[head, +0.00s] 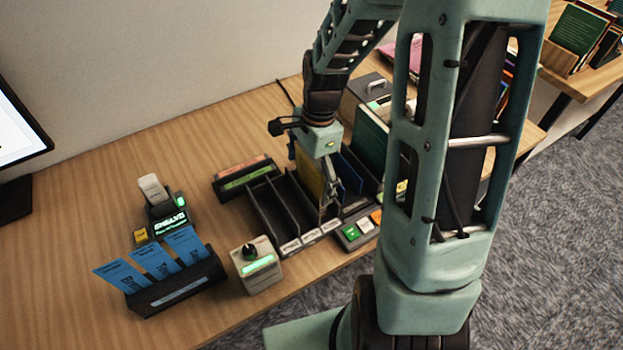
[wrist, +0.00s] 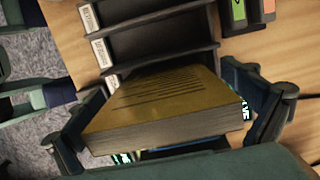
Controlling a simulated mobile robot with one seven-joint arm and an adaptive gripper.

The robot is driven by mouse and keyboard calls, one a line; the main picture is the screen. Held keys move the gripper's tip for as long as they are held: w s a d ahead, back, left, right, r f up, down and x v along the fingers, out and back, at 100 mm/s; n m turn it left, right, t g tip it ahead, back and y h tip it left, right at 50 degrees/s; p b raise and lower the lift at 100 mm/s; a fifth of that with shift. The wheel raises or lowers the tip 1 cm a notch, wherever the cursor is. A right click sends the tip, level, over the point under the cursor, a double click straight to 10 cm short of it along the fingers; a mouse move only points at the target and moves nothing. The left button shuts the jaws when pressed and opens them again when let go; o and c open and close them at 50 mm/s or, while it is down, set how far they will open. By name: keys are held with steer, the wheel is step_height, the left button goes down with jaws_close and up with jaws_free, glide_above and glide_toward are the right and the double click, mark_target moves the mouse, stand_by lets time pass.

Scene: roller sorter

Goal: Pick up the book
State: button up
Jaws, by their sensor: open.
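A yellow book (wrist: 165,95) stands in a slot of the black sorter (wrist: 150,42), its page edge facing the wrist camera. In the head view the yellow book (head: 308,172) is partly hidden by my gripper. My gripper (head: 327,196) hangs over the sorter, pointing down. In the wrist view my gripper (wrist: 168,128) is open, with one finger on each side of the book. Gaps show beside the book, and I cannot tell whether either finger touches it.
Blue books (head: 350,178) and a green book (head: 370,138) stand close to the right. Empty sorter slots lie to the left. A grey box with a knob (head: 256,268), a blue card holder (head: 175,290) and a button panel (head: 358,228) stand nearby on the wooden table (head: 80,225).

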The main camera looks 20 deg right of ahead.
steer(key=shift+c, duration=0.4)
steer(key=c, duration=1.2)
